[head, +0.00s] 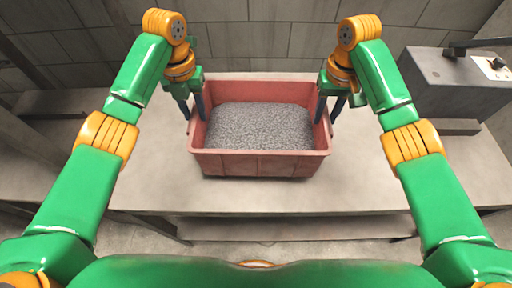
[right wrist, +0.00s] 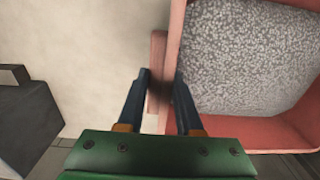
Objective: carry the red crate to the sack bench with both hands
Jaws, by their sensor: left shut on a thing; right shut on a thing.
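The red crate (head: 258,164) is in the middle of the head view, over the pale bench top (head: 420,185), full of grey granules (head: 258,127). It looks level; I cannot tell whether its base touches the bench. My left gripper (head: 195,112) is shut on the crate's left side. My right gripper (head: 328,112) is shut on the right side. In the right wrist view, the right fingers (right wrist: 160,85) straddle a red handle (right wrist: 156,105) on the crate's wall (right wrist: 174,50). The crate's underside is hidden.
A grey machine (head: 455,85) with a lever and light panel stands on the bench at the right; it also shows in the right wrist view (right wrist: 25,125). A block wall (head: 270,40) rises behind.

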